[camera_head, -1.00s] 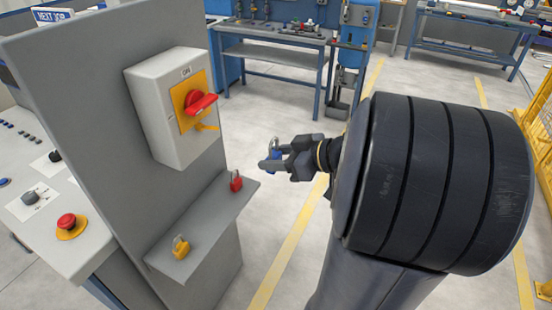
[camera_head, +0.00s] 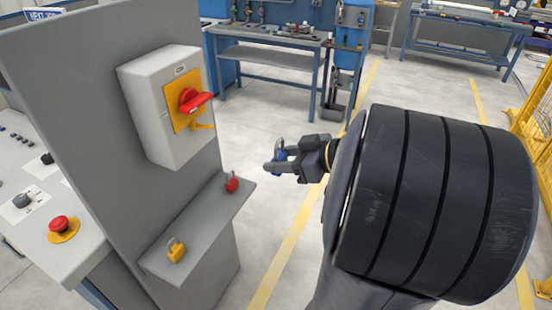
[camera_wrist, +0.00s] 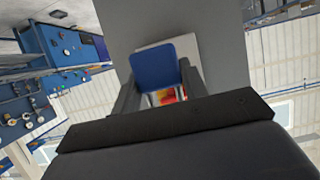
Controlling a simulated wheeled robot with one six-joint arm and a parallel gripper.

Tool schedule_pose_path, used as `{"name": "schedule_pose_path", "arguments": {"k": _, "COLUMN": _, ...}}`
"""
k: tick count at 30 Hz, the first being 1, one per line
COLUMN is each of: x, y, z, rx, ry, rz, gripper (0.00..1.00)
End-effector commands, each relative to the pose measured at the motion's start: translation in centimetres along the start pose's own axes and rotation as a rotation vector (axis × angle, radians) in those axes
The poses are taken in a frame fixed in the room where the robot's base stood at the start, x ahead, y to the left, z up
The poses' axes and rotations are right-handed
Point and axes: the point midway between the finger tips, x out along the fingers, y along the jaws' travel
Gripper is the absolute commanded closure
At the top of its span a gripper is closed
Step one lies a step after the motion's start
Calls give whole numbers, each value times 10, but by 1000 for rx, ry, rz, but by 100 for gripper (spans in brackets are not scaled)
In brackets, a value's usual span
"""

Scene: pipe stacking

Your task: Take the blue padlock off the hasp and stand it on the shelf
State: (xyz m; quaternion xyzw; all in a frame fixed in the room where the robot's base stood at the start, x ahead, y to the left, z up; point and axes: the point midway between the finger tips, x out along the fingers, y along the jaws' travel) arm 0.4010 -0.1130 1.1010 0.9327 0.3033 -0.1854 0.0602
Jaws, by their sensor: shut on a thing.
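The blue padlock (camera_head: 277,155) is held between the fingers of my gripper (camera_head: 285,160), with its shackle up. It is in the air to the right of the grey panel and clear of the shelf (camera_head: 205,232). In the wrist view the blue padlock body (camera_wrist: 155,68) sits between the two fingers (camera_wrist: 157,88). The hasp (camera_head: 203,126) is a yellow tab below the red switch handle (camera_head: 194,101), and no padlock hangs on it. The fingers hide part of the padlock.
A red padlock (camera_head: 232,183) stands at the shelf's far end and a yellow padlock (camera_head: 176,250) near its front end. The shelf between them is bare. The grey panel (camera_head: 95,130) rises behind the shelf. A blue workbench (camera_head: 270,50) stands farther back.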

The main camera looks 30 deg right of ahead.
Motion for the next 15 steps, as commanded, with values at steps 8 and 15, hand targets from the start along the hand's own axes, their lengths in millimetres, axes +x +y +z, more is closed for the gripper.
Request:
{"name": "schedule_pose_path", "arguments": {"k": 8, "x": -13, "y": 1, "z": 7, "rx": 0, "ry": 0, "rz": 3, "gripper": 83}}
{"name": "schedule_pose_path", "arguments": {"k": 15, "x": -24, "y": 0, "z": 11, "rx": -1, "ry": 0, "rz": 2, "gripper": 83}}
